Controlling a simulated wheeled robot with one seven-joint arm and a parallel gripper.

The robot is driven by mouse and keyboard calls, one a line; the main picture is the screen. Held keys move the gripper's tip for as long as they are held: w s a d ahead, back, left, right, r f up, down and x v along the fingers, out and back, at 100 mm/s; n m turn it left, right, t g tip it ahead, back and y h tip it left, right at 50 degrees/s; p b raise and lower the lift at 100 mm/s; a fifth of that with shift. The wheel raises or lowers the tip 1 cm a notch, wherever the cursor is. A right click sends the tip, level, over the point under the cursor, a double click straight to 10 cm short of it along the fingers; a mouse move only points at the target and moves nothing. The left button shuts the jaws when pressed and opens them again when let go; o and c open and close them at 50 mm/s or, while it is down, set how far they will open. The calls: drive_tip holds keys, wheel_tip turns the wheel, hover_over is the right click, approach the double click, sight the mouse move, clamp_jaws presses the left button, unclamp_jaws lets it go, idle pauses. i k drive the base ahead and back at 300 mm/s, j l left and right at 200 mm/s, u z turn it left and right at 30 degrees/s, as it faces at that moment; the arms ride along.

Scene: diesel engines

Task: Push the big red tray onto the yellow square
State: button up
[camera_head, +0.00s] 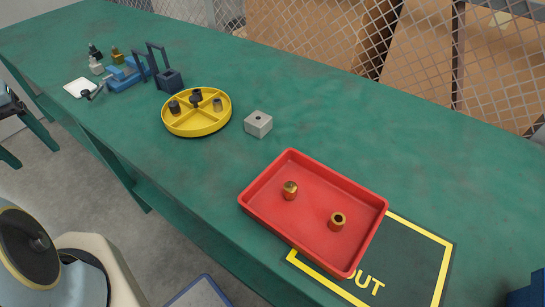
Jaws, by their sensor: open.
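The big red tray (268,218) lies flat on the green workbench at the lower right of the head view. Two brass-coloured fittings stand inside it, one left of centre (290,191) and one to the right (337,221). The yellow square (447,262) is a painted outline on the bench, with yellow letters of which "UT" shows. The tray's right end overlaps the square's left part and hides some of its outline. The square's right part is bare. My gripper is not in view.
A round yellow divided tray (196,128) holding dark parts and a grey block (258,124) stand left of the red tray. A blue fixture (128,76) is farther left. A dark blue object (527,290) is at the lower right corner. Wire mesh runs behind the bench.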

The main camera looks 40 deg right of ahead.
sight(302, 223)
drive_tip(key=j+z, duration=0.25)
drive_tip(key=z, duration=0.15)
drive_tip(key=j+z, duration=0.2)
drive_tip(key=z, duration=0.2)
drive_tip(key=k+j+z, duration=0.15)
drive_tip(key=z, duration=0.25)
